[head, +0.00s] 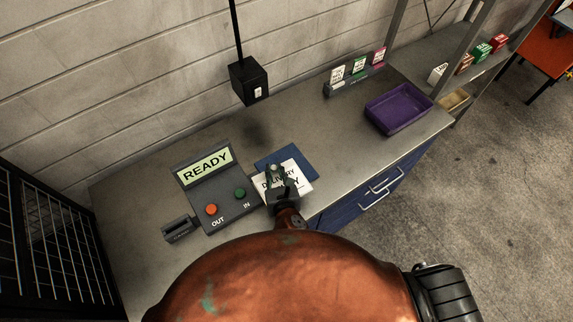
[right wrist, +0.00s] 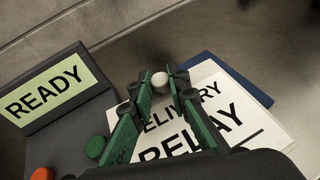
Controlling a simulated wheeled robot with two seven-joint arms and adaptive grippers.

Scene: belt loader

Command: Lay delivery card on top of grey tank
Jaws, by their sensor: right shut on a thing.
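The delivery card (head: 300,174) is white with black lettering. It lies over a blue mat (head: 270,160) beside the control panel, and I cannot tell whether it touches the mat. It also shows in the right wrist view (right wrist: 235,110), where its print is partly covered by my fingers. My right gripper (head: 273,170) is over the card, with its green fingers shut on a small pale round knob (right wrist: 160,79) that appears to belong to the card. I see no grey tank in either view. My left gripper is not in view.
The control panel (head: 224,207) has a READY screen (head: 206,168), a red OUT button (head: 211,209) and a green IN button (head: 240,193). A purple tray (head: 399,108) and a card rack (head: 352,81) stand farther back. A black switch box (head: 248,80) hangs above the bench. The bench middle is clear.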

